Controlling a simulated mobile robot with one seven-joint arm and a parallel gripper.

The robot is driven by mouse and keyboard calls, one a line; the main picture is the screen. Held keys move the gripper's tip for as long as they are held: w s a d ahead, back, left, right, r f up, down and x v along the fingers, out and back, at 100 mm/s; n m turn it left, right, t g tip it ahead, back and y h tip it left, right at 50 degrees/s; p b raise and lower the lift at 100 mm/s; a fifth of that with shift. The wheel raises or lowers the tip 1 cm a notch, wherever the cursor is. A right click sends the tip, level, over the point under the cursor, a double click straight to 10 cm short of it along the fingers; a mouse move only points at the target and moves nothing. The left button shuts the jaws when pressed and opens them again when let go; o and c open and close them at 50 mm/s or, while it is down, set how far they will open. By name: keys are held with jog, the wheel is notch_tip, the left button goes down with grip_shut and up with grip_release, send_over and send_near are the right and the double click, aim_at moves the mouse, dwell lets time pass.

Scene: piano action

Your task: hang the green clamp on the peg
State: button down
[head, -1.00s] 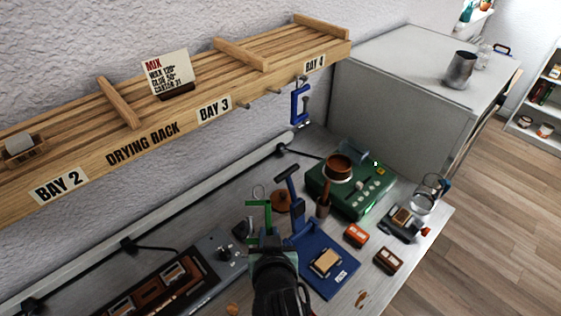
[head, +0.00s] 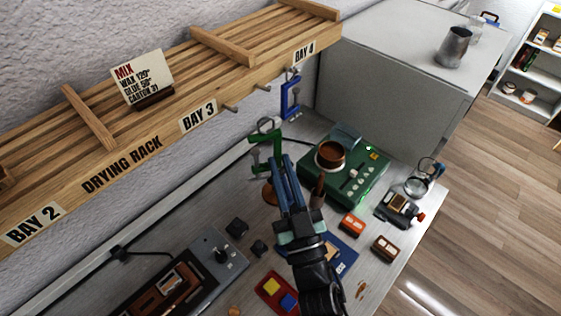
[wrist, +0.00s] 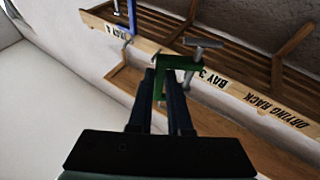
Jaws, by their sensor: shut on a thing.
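My gripper (head: 282,162) is shut on the green clamp (head: 277,143), which sticks out past the fingertips. The clamp also shows in the wrist view (wrist: 185,63), with its grey screw bar in front of the rack's edge. In the head view the clamp appears below the drying rack's front pegs, apart from them. One bare peg (head: 231,109) is under the BAY 3 end, and another bare peg (head: 264,88) is to its right. A blue clamp (head: 290,98) hangs on the peg under BAY 4. It shows at the top of the wrist view (wrist: 131,17).
The wooden drying rack (head: 122,160) runs along the wall above the bench. A green machine with a brown pot (head: 330,154) stands right of my gripper. A grey cabinet (head: 390,90) stands beyond BAY 4. Small blocks and tools cover the bench.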

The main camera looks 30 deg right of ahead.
jog(key=w+a+f+b, duration=0.1)
jog(key=w+a+b, duration=0.2)
jog(key=w+b, duration=0.2)
jog(key=shift+w+f, duration=0.4)
jog(key=shift+w, duration=1.2)
jog(key=shift+a, duration=0.1)
jog(key=c, duration=0.8)
grip_release()
jog(key=shift+o, duration=0.2)
jog(key=shift+f+b, duration=0.1)
jog(key=shift+b, duration=0.2)
